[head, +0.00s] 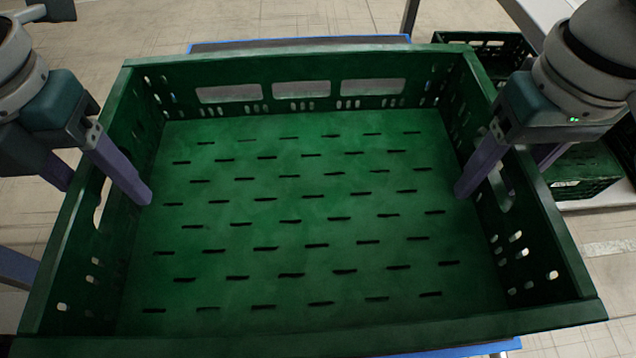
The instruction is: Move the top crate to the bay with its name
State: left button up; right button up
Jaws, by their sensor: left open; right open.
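A large green crate (310,338) fills the middle of the head view. It is empty, with a slotted floor and handle openings in its side walls. My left gripper (103,188) is open at the left wall, with one finger inside the crate and the other outside. My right gripper (508,180) is open at the right wall in the same way, its outer finger partly hidden behind the wall. I cannot tell whether the fingers touch the walls. No name label is visible on the crate, and what lies under it is mostly hidden.
A blue edge (300,41) shows behind the crate and another below its front. At the right, a dark green crate (490,45) and another green crate (583,170) stand by a pale surface (600,203). Tiled floor (130,30) lies open at the back left.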

pick_arm(q)
grip_shut()
pick_arm(e)
grip_shut()
pick_arm(q)
jog(key=shift+r, duration=0.1)
pick_arm(e)
jog(key=shift+r, duration=0.1)
dwell(0.8)
